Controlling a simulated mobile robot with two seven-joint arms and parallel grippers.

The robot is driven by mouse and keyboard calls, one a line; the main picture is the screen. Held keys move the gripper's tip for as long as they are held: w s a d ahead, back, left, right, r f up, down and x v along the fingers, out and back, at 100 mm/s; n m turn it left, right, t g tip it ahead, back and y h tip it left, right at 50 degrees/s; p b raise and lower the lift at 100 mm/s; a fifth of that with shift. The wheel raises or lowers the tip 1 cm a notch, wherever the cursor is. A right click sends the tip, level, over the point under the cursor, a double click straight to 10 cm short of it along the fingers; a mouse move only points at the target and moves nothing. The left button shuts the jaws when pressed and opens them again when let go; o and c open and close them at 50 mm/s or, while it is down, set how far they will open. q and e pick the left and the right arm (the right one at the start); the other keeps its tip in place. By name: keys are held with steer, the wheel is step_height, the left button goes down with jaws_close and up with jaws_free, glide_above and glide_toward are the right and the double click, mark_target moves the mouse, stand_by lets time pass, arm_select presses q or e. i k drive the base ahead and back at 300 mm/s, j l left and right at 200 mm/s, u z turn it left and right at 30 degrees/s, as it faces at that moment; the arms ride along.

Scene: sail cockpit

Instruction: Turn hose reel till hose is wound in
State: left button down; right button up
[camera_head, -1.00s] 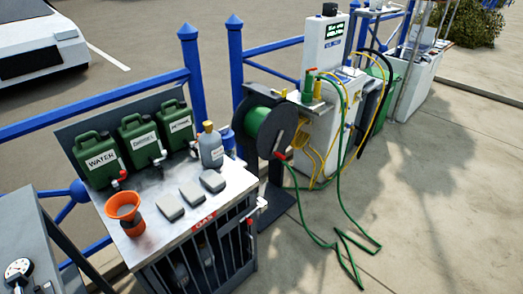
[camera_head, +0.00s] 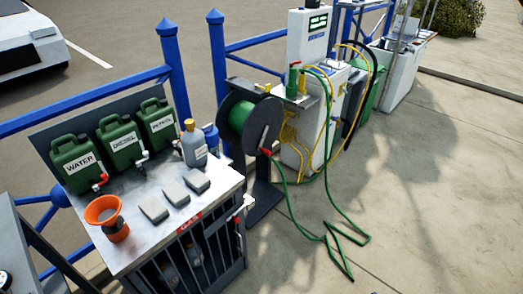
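The hose reel (camera_head: 238,116) has a green drum between dark round side plates and stands on a dark post behind the gas cabinet. A red crank handle (camera_head: 266,152) sticks out low on its near side plate (camera_head: 262,128). The green hose (camera_head: 333,240) lies loose on the paving in sharp bends. One length runs back toward the reel and another rises to the white pump (camera_head: 313,117). How much hose is on the drum I cannot tell. Neither of my grippers shows in the head view.
A metal-topped gas cabinet (camera_head: 150,237) stands at the front left with green cans, an orange funnel (camera_head: 107,218) and grey blocks. A blue railing (camera_head: 85,98) runs behind. Yellow hoses (camera_head: 286,135) hang by the pump. The paving (camera_head: 440,200) at right is clear.

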mark_target(241, 116)
steer(key=i+l+u, duration=0.4)
steer(key=l, duration=0.25)
steer(key=i+l+u, duration=0.2)
steer(key=l, duration=0.2)
steer(key=i+l+u, duration=0.15)
steer(key=l, duration=0.25)
steer(key=i, duration=0.1)
